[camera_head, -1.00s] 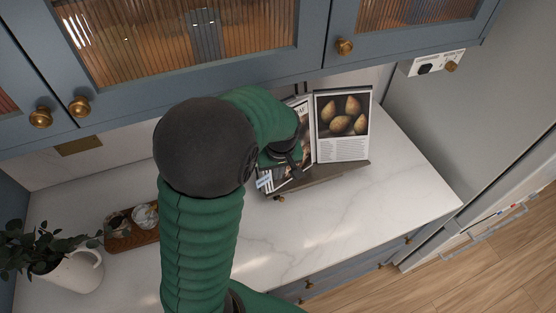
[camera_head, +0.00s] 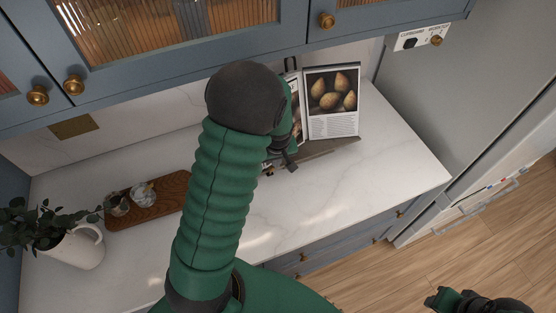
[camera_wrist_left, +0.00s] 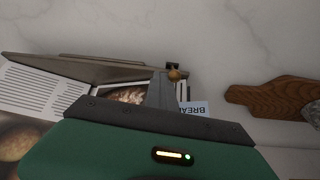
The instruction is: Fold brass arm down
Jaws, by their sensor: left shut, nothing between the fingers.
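The cookbook stand (camera_head: 330,146) stands on the marble counter with an open book (camera_head: 332,101) leaning on it. Its right page shows pears; my left arm covers much of the left page. A small brass knob (camera_wrist_left: 174,74) shows at the stand's front ledge in the left wrist view, right by my left fingertips. It looks like the end of the brass arm; the rest of that arm is hidden. My left gripper (camera_head: 289,162) is shut and empty in front of the book. I cannot tell whether it touches the knob. My right gripper (camera_head: 447,298) is low at the right, over the floor.
A wooden board (camera_head: 150,213) with small jars lies left on the counter (camera_head: 340,195). Blue glass-fronted cabinets (camera_head: 300,38) hang above. The counter right of the stand is clear.

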